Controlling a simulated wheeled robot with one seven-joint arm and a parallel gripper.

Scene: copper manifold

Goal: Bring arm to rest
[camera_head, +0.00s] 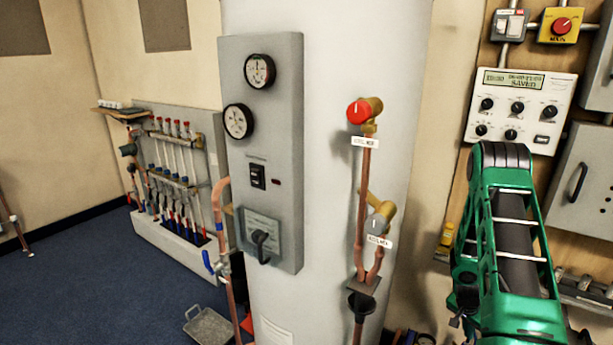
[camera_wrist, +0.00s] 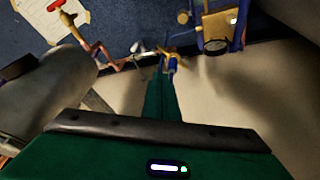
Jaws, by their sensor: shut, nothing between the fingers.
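My green arm (camera_head: 510,250) rises at the right of the head view, its dark rounded joint in front of the wall panel. In the wrist view, a wide green body part of mine (camera_wrist: 110,155) with a dark bar and a small lit indicator fills the bottom. Nothing is seen held.
The white tank (camera_head: 330,40) stands left of my arm, with a red-knobbed valve (camera_head: 358,111) and copper pipes. A control box (camera_head: 520,108) and grey cabinet (camera_head: 585,185) are close behind the arm. Blue floor (camera_head: 80,300) is open at left; a metal tray (camera_head: 208,325) lies there.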

